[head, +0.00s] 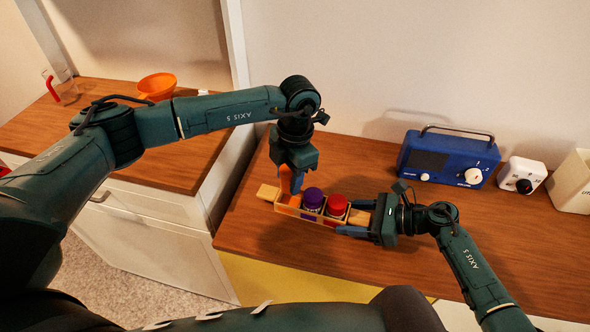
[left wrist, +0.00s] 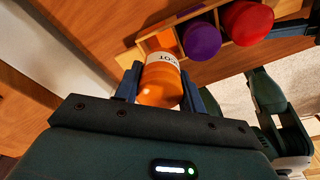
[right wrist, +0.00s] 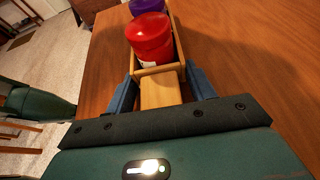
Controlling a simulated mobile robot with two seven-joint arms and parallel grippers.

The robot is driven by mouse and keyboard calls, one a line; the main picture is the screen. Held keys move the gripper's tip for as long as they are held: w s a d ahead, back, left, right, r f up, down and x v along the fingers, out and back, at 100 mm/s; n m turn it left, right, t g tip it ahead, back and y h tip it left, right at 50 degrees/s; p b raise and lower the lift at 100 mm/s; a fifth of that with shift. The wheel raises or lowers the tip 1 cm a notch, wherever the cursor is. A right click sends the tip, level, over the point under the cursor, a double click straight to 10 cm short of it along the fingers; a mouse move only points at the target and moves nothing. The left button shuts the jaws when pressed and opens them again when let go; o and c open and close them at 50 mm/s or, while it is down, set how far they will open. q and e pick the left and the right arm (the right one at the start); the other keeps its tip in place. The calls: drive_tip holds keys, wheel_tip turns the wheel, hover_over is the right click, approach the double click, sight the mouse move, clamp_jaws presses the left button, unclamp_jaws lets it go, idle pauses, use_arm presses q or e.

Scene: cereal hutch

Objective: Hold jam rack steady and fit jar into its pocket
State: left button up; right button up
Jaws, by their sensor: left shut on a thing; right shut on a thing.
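The wooden jam rack (head: 268,193) lies on the counter with a handle tab at each end. The jar is mostly hidden in the head view. My right gripper (right wrist: 160,90) is shut around the rack's right handle (right wrist: 159,92).
A blue radio (head: 447,157), a white timer-like box (head: 522,176) and a cream container (head: 572,181) stand behind on the right. An orange bowl (head: 157,87) and a glass jug (head: 62,88) stand on the left counter. The counter behind the rack is clear.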

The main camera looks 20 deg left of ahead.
sight(288, 192)
use_arm(q)
drive_tip(key=shift+f, duration=2.35)
drive_tip(key=shift+s+f, duration=0.15)
drive_tip(key=shift+f, duration=0.15)
use_arm(e)
drive_tip(key=shift+s+r, duration=0.1)
drive_tip(key=shift+r, duration=0.05)
use_arm(q)
drive_tip(key=o, duration=1)
use_arm(e)
drive_tip(key=shift+a, duration=0.1)
use_arm(q)
drive_tip(key=shift+o, duration=0.6)
use_arm(e)
drive_tip(key=shift+r, duration=0.1)
use_arm(q)
drive_tip(key=r, duration=0.4)
drive_tip(key=w+r, duration=0.1)
drive_tip(key=r, duration=0.3)
drive_tip(key=d+r, duration=0.1)
drive_tip(key=r, duration=0.4)
drive_tip(key=shift+w, duration=0.25)
drive_tip(key=shift+f, duration=0.1)
use_arm(e)
drive_tip(key=shift+f, duration=0.2)
drive_tip(key=o, duration=1.1)
